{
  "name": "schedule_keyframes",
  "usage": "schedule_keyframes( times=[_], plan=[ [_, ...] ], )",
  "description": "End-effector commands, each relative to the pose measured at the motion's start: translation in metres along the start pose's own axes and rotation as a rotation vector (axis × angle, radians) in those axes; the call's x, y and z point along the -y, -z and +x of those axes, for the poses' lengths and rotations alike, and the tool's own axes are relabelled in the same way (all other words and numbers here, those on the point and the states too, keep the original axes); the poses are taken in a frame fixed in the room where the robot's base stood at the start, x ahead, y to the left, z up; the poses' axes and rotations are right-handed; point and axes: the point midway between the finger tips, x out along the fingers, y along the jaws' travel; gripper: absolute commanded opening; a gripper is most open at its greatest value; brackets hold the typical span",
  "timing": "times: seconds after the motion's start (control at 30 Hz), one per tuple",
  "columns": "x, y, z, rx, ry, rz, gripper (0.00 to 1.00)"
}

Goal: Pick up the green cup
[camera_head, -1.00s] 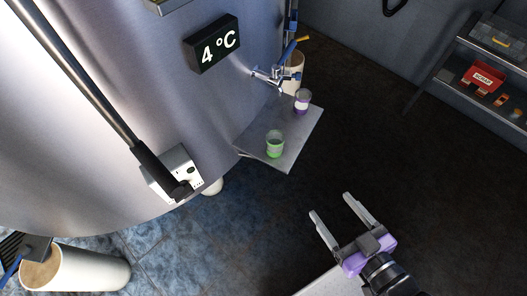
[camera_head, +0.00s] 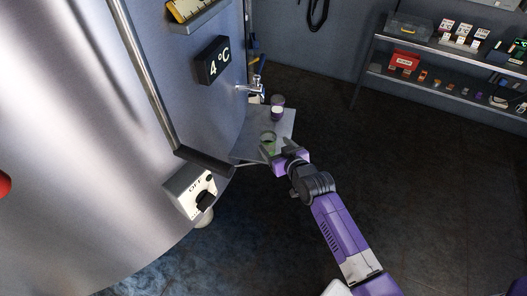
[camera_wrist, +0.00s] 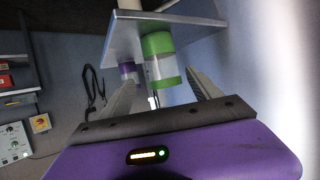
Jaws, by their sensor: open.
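The green cup (camera_head: 268,137) stands on a small grey shelf (camera_head: 287,119) at the tank's side. It is clear-walled with green bands, and my gripper partly covers it in the head view. My gripper (camera_head: 277,147) is open and close to the cup. In the wrist view, which looks upside down, the green cup (camera_wrist: 162,62) shows in the gap between the tips of my two fingers (camera_wrist: 163,74). Whether it is fully between them or just beyond is hard to tell. I see no finger closed on it.
A purple cup (camera_head: 277,107) stands behind the green cup on the same shelf, below a metal tap (camera_head: 254,89). The curved tank wall (camera_head: 180,110) is close on the left, with an OFF switch box (camera_head: 190,190). Open floor lies right; storage shelves (camera_head: 450,55) stand at the back.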

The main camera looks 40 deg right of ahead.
Motion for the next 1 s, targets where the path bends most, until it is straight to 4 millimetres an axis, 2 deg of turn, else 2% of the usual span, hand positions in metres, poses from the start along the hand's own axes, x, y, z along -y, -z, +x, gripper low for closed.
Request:
schedule_keyframes(
  times=[0.47, 0.7, 0.8, 1.0],
  plan=[
    [0.002, 0.002, 0.041, 0.002, 0.000, 0.006, 0.73],
    [0.005, 0.000, 0.072, 0.002, -0.001, 0.007, 0.73],
    [0.004, 0.000, 0.079, 0.001, -0.001, 0.005, 0.73],
    [0.004, 0.000, 0.081, 0.001, -0.001, 0.003, 0.73]
  ],
)
